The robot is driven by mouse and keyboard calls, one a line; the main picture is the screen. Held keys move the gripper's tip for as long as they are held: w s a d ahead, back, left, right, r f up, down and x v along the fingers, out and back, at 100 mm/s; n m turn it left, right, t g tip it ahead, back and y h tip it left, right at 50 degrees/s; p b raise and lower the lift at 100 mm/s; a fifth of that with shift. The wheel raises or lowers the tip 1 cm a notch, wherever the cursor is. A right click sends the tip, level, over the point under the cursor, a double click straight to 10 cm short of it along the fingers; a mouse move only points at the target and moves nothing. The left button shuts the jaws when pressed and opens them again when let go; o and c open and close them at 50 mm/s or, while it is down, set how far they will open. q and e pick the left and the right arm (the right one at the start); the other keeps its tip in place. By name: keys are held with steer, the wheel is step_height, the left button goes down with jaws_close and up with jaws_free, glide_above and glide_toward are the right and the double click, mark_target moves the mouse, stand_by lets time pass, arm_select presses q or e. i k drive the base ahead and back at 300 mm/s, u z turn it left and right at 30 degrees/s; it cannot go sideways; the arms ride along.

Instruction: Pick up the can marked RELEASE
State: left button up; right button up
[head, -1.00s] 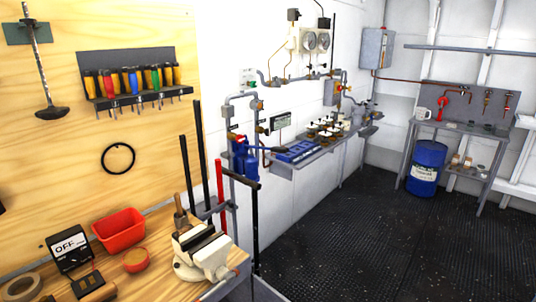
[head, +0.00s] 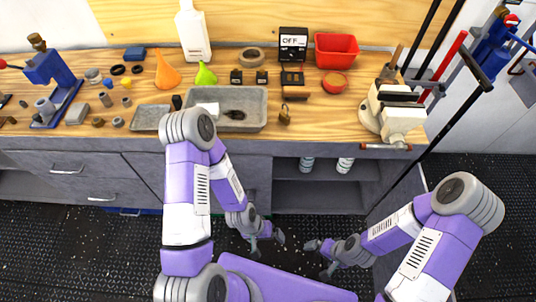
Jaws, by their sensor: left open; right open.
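Two small cans stand on the open shelf under the workbench: a left can (head: 307,163) and a right can (head: 345,165). My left gripper (head: 268,244) is open and empty, low in front of the bench and well apart from the cans. My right gripper (head: 318,260) is open and empty, to its right and also apart from the cans.
The wooden bench top (head: 300,112) overhangs the shelf opening. Closed drawers (head: 85,178) lie left of the opening.

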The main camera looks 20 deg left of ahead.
mark_target(306, 163)
steer(key=u, duration=0.1)
steer(key=k, duration=1)
steer(key=z, duration=0.8)
steer(key=i, duration=1.25)
steer(key=u, duration=1.75)
